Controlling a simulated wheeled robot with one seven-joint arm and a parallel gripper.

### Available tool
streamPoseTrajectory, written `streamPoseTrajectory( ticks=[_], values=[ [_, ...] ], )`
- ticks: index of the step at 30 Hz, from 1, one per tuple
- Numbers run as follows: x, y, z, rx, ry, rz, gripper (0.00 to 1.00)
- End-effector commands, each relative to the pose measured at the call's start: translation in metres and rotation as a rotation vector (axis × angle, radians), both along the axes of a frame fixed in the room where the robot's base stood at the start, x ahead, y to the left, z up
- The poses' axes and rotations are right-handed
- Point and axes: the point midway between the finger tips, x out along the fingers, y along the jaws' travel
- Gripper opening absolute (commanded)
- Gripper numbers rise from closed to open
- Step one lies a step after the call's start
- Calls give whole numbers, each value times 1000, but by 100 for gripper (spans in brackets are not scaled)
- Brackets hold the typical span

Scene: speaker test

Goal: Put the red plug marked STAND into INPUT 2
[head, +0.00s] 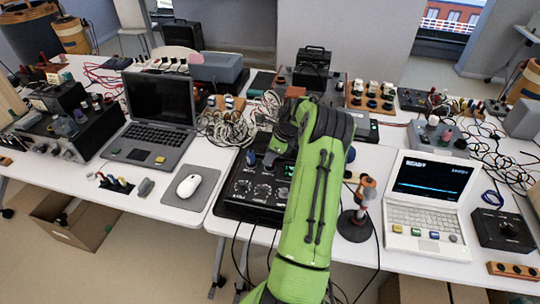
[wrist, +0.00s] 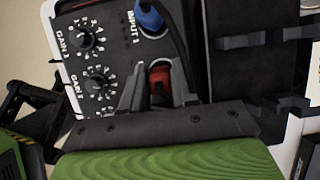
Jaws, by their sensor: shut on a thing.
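In the wrist view my gripper (wrist: 160,78) is shut on a red plug (wrist: 160,88), which sits between its two dark fingers over the black input box (wrist: 112,60). A blue plug (wrist: 149,20) stands beside the INPUT 1 label, above the red plug in the picture. I cannot read any marking on the red plug. The INPUT 2 socket and its label are hidden, and I cannot tell whether the plug is in a socket or above it. In the head view the box (head: 240,199) shows left of my arm, which hides the gripper and red plug.
A grey and orange microphone-like thing on a round stand (head: 356,226) is close right of my arm. A white laptop (head: 426,232) is farther right. A mouse (head: 188,186) and dark laptop (head: 160,110) are left. Cable coils (head: 228,128) lie behind the box.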

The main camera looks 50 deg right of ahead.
Motion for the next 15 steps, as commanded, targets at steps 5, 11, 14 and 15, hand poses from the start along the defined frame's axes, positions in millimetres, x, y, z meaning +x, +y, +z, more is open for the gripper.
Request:
streamPoseTrajectory(
  ticks=[5, 11, 14, 15],
  values=[
    [0, 0, -3, 0, 0, 0, 0],
    [0, 0, -4, 0, 0, 0, 0],
    [0, 0, -4, 0, 0, 0, 0],
    [0, 0, -4, 0, 0, 0, 30]
  ],
)
